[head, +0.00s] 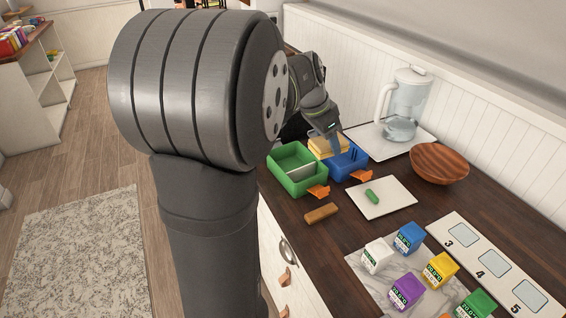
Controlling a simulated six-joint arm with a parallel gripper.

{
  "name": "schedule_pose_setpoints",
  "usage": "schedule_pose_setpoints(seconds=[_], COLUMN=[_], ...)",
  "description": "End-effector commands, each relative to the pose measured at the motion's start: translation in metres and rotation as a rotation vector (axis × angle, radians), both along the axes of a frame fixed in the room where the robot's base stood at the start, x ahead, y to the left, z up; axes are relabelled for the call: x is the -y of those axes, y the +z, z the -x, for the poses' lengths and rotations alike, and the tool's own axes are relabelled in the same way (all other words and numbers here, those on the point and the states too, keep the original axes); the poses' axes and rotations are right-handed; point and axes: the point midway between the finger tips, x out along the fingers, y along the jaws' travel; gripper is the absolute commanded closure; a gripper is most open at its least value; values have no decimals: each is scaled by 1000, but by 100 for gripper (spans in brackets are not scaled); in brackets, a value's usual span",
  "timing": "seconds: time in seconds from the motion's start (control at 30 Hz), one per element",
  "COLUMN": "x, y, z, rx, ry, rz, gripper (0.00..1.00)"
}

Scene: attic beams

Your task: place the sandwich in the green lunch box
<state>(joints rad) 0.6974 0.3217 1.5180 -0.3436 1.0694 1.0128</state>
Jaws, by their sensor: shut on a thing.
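The green lunch box (279,178) stands open on the dark wooden counter, left of the blue lunch box (352,174). A divider splits its inside, and I see nothing in the parts that show. The sandwich (321,147), tan and yellow, is behind the two boxes, near the blue one's back left. My gripper (335,146) reaches down from the back and is shut on the sandwich. The fingertips are small and partly hidden, and I cannot tell whether the sandwich is clear of the surface.
Orange latches (319,191) stick out in front of the boxes. A brown bar (321,213) and a white board (391,201) with a green piece (372,196) lie in front. A glass pitcher (402,110) and wooden bowl (439,163) stand right. Several coloured cartons (406,290) fill the foreground.

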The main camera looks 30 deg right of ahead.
Motion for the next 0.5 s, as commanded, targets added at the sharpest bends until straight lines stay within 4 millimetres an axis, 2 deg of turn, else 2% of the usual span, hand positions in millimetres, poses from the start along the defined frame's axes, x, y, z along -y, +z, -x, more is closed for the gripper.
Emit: schedule_pose_setpoints(seconds=[0.17,0.5], x=[-4,-36], y=[-5,-50], z=[-24,-91], rx=[-1,-3], ry=[10,12], rz=[-2,-2], gripper=[70,70])
